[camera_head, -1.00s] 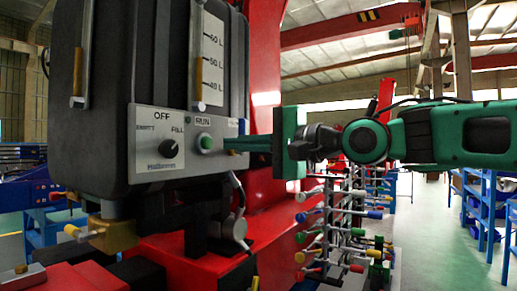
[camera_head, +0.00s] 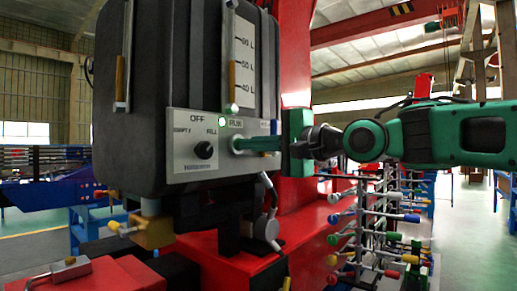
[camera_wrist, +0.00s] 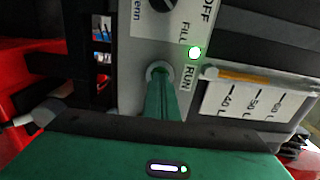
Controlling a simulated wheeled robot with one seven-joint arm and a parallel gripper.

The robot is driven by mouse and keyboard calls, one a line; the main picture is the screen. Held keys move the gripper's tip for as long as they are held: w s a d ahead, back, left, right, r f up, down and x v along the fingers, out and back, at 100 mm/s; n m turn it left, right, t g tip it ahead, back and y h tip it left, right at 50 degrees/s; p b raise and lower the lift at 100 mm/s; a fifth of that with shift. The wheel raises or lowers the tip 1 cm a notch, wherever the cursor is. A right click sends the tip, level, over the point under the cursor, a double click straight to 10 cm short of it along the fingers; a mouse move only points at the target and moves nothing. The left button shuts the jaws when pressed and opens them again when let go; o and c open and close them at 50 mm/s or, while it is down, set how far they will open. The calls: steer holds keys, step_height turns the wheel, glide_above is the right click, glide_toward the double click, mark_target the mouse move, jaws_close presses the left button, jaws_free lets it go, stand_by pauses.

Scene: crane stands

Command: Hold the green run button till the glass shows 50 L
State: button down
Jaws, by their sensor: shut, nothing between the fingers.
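My gripper (camera_head: 240,145) is shut and empty, its fingertips at the green run button on the grey panel (camera_head: 190,170). The fingertips cover the button, whose ring (camera_wrist: 158,68) shows around them in the wrist view. The small lamp (camera_head: 222,121) beside RUN glows green, also in the wrist view (camera_wrist: 194,52). The black selector knob (camera_head: 203,150) sits among EMPTY, OFF and FILL; its mark seems turned towards FILL. The level glass (camera_head: 232,80) holds an amber column whose top looks about level with the 50 L mark; the exact reading is unclear.
The panel is on a black tank (camera_head: 165,80) on a red frame (camera_head: 295,40). A second tube with amber (camera_head: 120,80) is at its left. A rack of coloured-tipped levers (camera_head: 375,225) stands below my arm. A brass fitting (camera_head: 152,230) is at lower left.

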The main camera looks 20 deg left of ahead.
steer(key=shift+s+a, duration=0.2)
steer(key=shift+a, duration=0.3)
stand_by(1.0)
steer(key=w+v, duration=0.1)
steer(key=v, duration=1.3)
steer(key=shift+d+r, duration=0.2)
steer(key=shift+d, duration=0.35)
steer(key=shift+s, duration=0.1)
